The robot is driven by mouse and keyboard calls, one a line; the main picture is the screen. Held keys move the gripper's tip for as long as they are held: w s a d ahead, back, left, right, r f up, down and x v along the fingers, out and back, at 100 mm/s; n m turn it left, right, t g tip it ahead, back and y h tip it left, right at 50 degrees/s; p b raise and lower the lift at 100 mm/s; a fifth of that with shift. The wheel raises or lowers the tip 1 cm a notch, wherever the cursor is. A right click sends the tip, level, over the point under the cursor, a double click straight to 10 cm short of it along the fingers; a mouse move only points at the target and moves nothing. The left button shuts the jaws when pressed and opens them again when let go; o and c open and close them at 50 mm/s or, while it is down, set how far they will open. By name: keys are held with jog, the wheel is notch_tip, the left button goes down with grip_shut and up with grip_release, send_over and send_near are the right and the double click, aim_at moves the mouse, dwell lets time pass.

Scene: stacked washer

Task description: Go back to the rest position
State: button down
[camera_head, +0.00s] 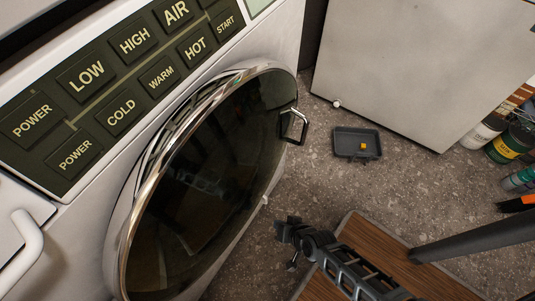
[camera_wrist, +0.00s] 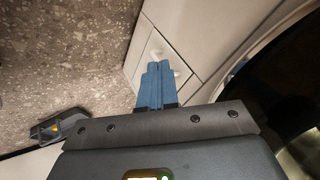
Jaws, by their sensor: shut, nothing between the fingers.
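My gripper (camera_wrist: 155,68) shows in the wrist view as two blue fingers pressed together, with nothing between them. The dark round washer door (camera_wrist: 285,75) is at the right of that view, apart from the fingers. In the head view, the large glass door (camera_head: 215,185) has a chrome rim and a handle (camera_head: 293,126) on its right side. I cannot tell whether it is latched. My gripper's fingers cannot be made out clearly in the head view.
A dark tray with a yellow piece (camera_head: 357,143) lies on the speckled floor (camera_head: 400,185). A white cabinet (camera_head: 425,65) stands behind it. Several bottles (camera_head: 510,143) are at the right edge. A wooden surface (camera_head: 440,282) is at the lower right. A button panel (camera_head: 115,85) is above the door.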

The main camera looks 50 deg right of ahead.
jog(key=s+a+r+n+t, duration=0.1)
jog(key=s+r+n+t, duration=0.3)
jog(key=r, duration=0.8)
jog(key=s+a+r+n, duration=0.1)
jog(key=s+r, duration=0.5)
jog(key=r, duration=0.6)
notch_tip(320, 180, up, 35)
jog(key=s+d+n+t+y+p, duration=0.1)
jog(key=n+p, duration=0.4)
jog(key=p, duration=0.7)
jog(key=shift+s+d+t+p, duration=0.3)
jog(key=shift+s+t, duration=0.25)
jog(key=shift+t, duration=0.65)
